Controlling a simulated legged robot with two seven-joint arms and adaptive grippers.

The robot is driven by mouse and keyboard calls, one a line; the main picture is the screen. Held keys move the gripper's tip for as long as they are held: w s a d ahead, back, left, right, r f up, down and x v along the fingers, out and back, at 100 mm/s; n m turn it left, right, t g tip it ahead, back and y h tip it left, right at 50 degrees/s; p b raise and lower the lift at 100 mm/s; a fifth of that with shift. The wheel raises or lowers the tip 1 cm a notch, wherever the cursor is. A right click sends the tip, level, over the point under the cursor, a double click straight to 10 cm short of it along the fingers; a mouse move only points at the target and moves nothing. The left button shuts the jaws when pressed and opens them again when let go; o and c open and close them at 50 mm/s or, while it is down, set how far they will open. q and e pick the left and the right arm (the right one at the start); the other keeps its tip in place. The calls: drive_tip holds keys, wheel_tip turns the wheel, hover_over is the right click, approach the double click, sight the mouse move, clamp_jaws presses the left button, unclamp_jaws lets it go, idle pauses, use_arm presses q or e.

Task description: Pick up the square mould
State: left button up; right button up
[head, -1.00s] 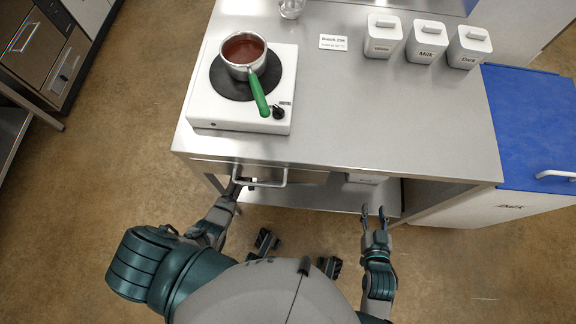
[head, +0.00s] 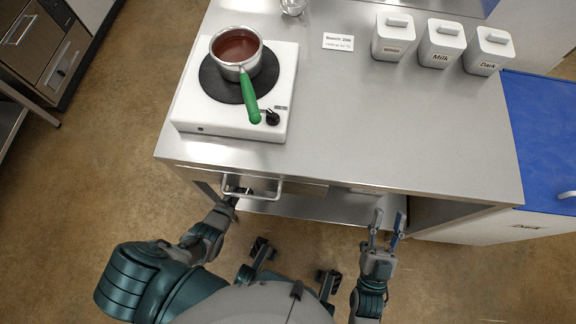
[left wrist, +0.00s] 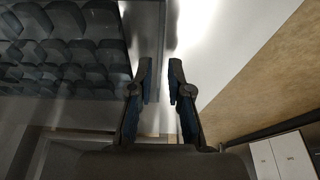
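No square mould can be made out in the head view. In the left wrist view a dark grey surface with rows of rounded cells (left wrist: 65,50) fills the upper left; I cannot tell whether it is a mould.
The steel counter (head: 400,130) carries a white hotplate (head: 230,120) with a pot (head: 237,55) of brown liquid, its green handle toward me. A small sign (head: 338,41) and three white canisters (head: 440,45) stand behind. A blue-topped unit (head: 545,130) is at right. The counter's middle is clear.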

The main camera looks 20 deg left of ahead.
use_arm(q)
drive_tip(key=shift+w+f, duration=0.2)
drive_tip(key=shift+f, duration=0.3)
clamp_jaws()
use_arm(e)
drive_tip(key=shift+s+d+r+t, duration=0.2)
drive_tip(key=shift+s+r+t, duration=0.5)
drive_tip(key=shift+t, duration=0.1)
use_arm(q)
drive_tip(key=shift+r, duration=0.15)
use_arm(e)
drive_tip(key=shift+w, duration=0.1)
